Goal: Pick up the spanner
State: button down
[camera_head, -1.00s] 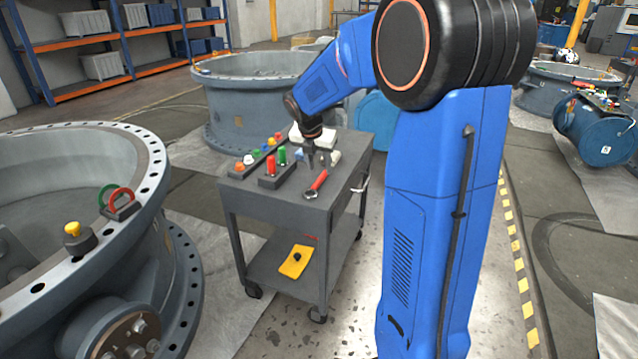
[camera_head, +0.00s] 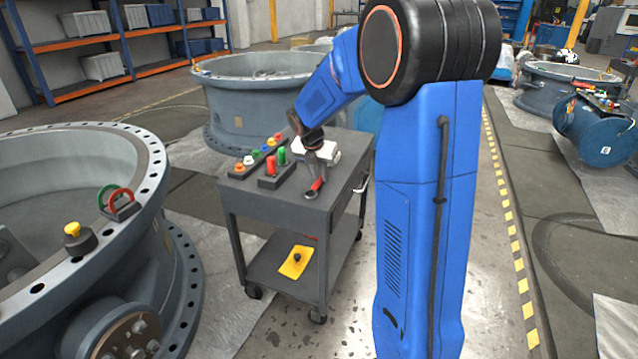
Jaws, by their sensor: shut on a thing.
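The spanner (camera_head: 316,187) has a red handle and a dark ring end. It is on the top of the grey trolley (camera_head: 290,199), near its front right part. My gripper (camera_head: 318,178) is down at the spanner, shut on its red handle. The fingers hide part of the handle and its far end. I cannot tell whether the spanner touches the trolley top or is slightly raised.
Red and green cylinders (camera_head: 276,161) stand in a dark holder just left of my gripper. A row of coloured knobs (camera_head: 258,153) lies behind them. A white object (camera_head: 327,150) is behind my gripper. A large valve body (camera_head: 150,200) stands at the left.

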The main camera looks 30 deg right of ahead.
aim_at(320, 178)
jog(key=shift+r, duration=0.1)
notch_tip(320, 178, up, 10)
dwell(0.5)
jog(key=c, duration=2.5)
grip_release()
grip_shut()
